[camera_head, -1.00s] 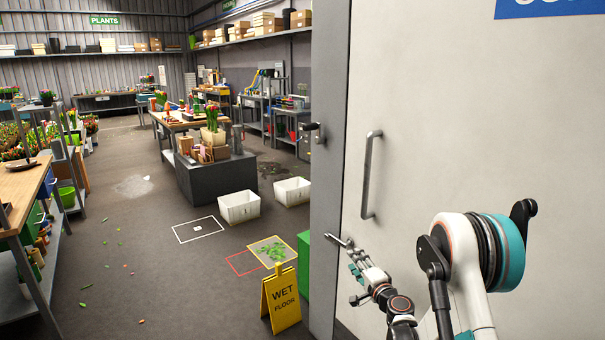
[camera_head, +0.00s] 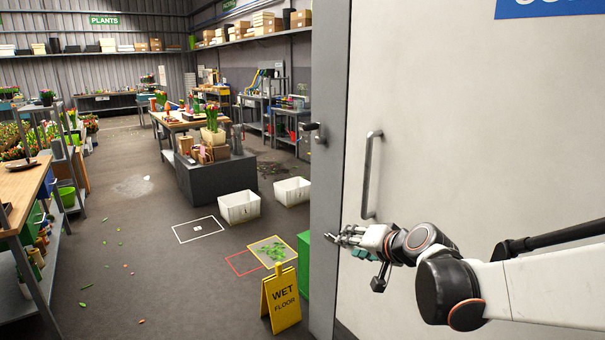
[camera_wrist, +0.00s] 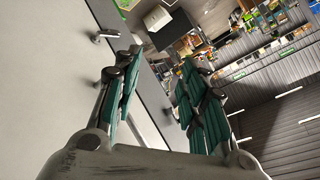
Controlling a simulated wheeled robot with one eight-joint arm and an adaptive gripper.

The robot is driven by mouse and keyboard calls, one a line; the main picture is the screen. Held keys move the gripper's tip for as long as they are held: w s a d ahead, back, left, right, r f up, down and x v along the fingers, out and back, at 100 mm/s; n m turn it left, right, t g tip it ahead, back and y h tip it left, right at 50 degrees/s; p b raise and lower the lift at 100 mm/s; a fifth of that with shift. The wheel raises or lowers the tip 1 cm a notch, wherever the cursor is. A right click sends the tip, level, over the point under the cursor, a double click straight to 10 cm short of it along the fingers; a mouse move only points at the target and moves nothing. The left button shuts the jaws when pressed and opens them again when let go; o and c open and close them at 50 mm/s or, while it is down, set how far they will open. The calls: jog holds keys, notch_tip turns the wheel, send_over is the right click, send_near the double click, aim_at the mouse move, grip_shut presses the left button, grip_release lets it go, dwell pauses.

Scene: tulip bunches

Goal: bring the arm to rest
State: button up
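My gripper (camera_head: 348,239) is in front of the lower part of a large pale door (camera_head: 450,130), just below and left of its long bar handle (camera_head: 370,175). My arm reaches in from the right edge. In the wrist view my gripper (camera_wrist: 158,72) has its two teal-padded fingers spread apart, with nothing between them. The pale door (camera_wrist: 45,80) fills the left of that view, with a small lever handle (camera_wrist: 107,36) near the left finger. I cannot tell how close the fingers are to the door surface.
A yellow wet-floor sign (camera_head: 281,300) and a green box (camera_head: 304,264) stand left of the door. White crates (camera_head: 239,207) sit on the floor by a workbench (camera_head: 215,178). A wooden bench (camera_head: 22,185) lines the left. The floor between is mostly open.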

jog(key=s+d+f+n+g+h, duration=0.1)
jog(key=s+d, duration=0.1)
jog(key=s, duration=0.8)
jog(key=s+d+n+g+h, duration=0.1)
jog(key=s+d+n+h, duration=0.1)
jog(key=s, duration=0.8)
jog(key=s+d+f+n+g+h, duration=0.1)
jog(key=s+d+g+h, duration=0.1)
jog(key=s, duration=0.8)
jog(key=shift+s+d+f, duration=0.2)
jog(key=shift+d+f, duration=0.1)
jog(key=shift+d, duration=0.3)
